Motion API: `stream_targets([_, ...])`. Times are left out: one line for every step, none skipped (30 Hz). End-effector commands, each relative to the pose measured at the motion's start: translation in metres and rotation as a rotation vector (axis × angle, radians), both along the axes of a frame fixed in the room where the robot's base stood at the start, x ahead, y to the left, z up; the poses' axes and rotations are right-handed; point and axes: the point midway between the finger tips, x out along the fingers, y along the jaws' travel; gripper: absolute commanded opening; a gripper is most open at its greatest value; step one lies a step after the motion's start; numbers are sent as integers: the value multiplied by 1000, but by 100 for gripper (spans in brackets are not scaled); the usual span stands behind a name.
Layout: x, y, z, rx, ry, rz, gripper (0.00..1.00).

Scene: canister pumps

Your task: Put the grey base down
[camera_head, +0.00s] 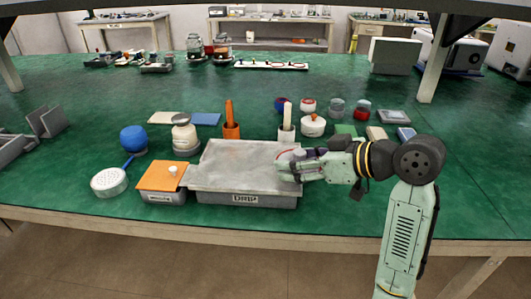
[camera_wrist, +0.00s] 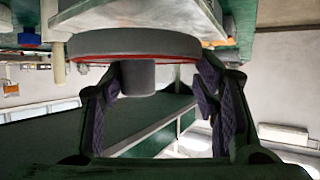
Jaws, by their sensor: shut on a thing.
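The grey base (camera_wrist: 132,45) is a round disc with a red ring and a short grey stem. In the wrist view it sits between the two fingers of my gripper (camera_wrist: 158,92), which are around it near the stem. In the head view my gripper (camera_head: 285,170) is over the right part of the grey DRIP tray (camera_head: 235,165). The base shows there only as a faint disc with a red arc, partly hidden by the gripper. I cannot tell whether it touches the tray.

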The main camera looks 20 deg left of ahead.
Motion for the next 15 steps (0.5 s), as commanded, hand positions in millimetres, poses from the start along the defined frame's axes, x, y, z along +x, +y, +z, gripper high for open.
stream_targets([7, 13, 1, 0, 3, 4, 26])
stream_targets([11, 20, 1, 0, 2, 4, 26])
stream_targets([16, 29, 0, 0, 2, 4, 26])
stream_targets([20, 37, -1, 0, 2, 4, 26])
stream_targets([24, 43, -2, 0, 3, 3, 26])
stream_targets([30, 51, -2, 0, 2, 2, 26])
stream_targets([33, 57, -3, 0, 1, 3, 26])
stream_targets([36, 63, -4, -1, 1, 2, 26])
stream_targets([40, 69, -5, 0, 1, 2, 26])
stream_targets([42, 72, -5, 0, 1, 2, 26])
stream_targets([45, 76, -6, 0, 1, 0, 26])
stream_targets([47, 79, -7, 1, 1, 0, 26])
stream_targets([48, 81, -7, 0, 1, 0, 26])
stream_targets([49, 83, -8, 0, 0, 0, 26])
stream_targets([50, 84, -9, 0, 0, 0, 26])
